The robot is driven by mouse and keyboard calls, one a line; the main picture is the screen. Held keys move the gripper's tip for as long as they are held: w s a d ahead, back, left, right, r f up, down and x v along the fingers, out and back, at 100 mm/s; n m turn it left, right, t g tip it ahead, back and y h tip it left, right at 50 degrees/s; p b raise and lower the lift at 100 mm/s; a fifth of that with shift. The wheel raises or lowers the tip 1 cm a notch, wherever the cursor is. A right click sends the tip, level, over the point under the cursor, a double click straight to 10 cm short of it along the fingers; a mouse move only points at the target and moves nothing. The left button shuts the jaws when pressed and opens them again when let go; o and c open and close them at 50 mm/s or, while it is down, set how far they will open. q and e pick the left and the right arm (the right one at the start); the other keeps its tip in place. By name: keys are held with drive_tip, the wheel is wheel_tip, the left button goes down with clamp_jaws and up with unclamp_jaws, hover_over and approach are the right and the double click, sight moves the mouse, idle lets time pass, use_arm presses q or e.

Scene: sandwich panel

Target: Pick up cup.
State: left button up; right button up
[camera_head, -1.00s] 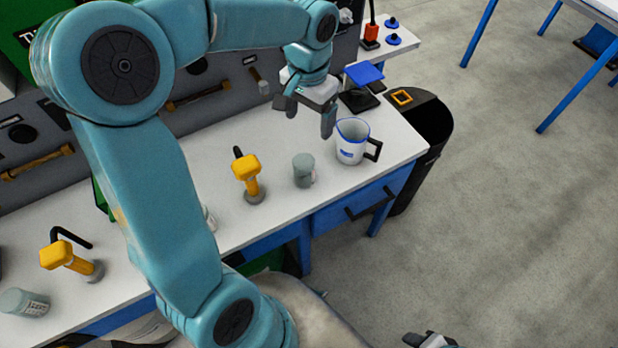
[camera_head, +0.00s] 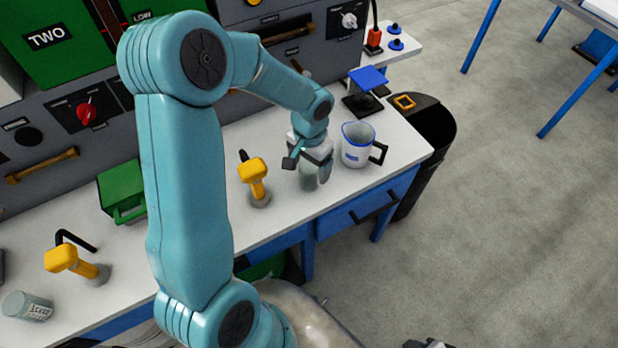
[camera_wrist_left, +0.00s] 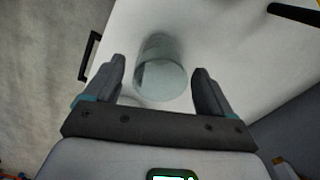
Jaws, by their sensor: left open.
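A grey-green cup (camera_head: 308,181) stands on the white workbench, partly hidden by my left gripper (camera_head: 308,168). In the left wrist view the cup (camera_wrist_left: 161,72) looks like glass and shows between the two fingers of my left gripper (camera_wrist_left: 160,70). The gripper is open, with a gap on each side of the cup, and does not grip it. Another cup with printed marks (camera_head: 27,306) lies or stands at the bench's far left. My right gripper (camera_head: 428,344) shows only as a sliver at the bottom edge.
A white jug with a blue rim (camera_head: 354,145) stands close to the right of the cup. A yellow-handled tap (camera_head: 254,180) is close on its left, another (camera_head: 75,262) further left. A control panel (camera_head: 75,110) borders the back. A black bin (camera_head: 425,125) stands past the bench's right end.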

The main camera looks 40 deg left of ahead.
use_arm(q)
drive_tip(key=shift+s, duration=0.1)
drive_tip(key=shift+c, duration=0.3)
drive_tip(key=c, duration=1.3)
